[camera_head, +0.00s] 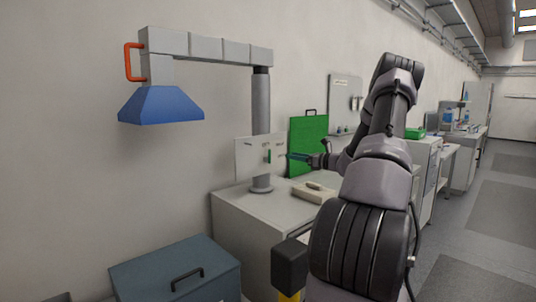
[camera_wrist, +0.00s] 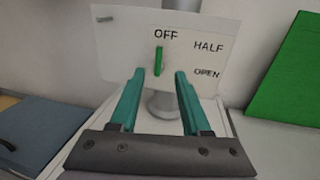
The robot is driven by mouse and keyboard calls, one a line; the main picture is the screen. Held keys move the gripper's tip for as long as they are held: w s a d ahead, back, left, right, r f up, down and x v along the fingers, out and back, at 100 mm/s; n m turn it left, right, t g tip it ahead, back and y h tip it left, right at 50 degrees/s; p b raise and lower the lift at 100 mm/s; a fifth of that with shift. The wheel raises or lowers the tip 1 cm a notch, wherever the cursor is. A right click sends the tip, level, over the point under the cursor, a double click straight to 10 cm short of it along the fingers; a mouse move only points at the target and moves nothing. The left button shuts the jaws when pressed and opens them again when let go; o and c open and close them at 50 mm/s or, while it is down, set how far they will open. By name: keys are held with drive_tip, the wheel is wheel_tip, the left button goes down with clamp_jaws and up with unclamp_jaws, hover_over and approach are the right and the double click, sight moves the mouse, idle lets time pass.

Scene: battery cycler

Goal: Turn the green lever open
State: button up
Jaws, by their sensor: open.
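The green lever (camera_wrist: 158,61) stands upright below the word OFF on a white panel (camera_wrist: 120,47) in the wrist view. HALF and OPEN are printed to its right. In the head view the lever (camera_head: 269,156) is a small green bar on the panel (camera_head: 244,165), which is fixed to a grey post. My gripper (camera_wrist: 158,74) is open, its two teal fingers pointing at the panel, with the lever seen beyond and between the fingertips. The fingers look empty and apart from the lever. In the head view my gripper (camera_head: 290,156) is just right of the panel.
A blue hood (camera_head: 161,106) with an orange handle (camera_head: 133,62) hangs from the post's arm. A pale device (camera_head: 314,192) lies on the cabinet top. A blue-grey box (camera_head: 176,270) is at front left.

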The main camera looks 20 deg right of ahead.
drive_tip(key=x, duration=1)
drive_tip(key=shift+w+a, duration=0.2)
drive_tip(key=shift+a, duration=0.05)
drive_tip(key=shift+r, duration=0.1)
clamp_jaws()
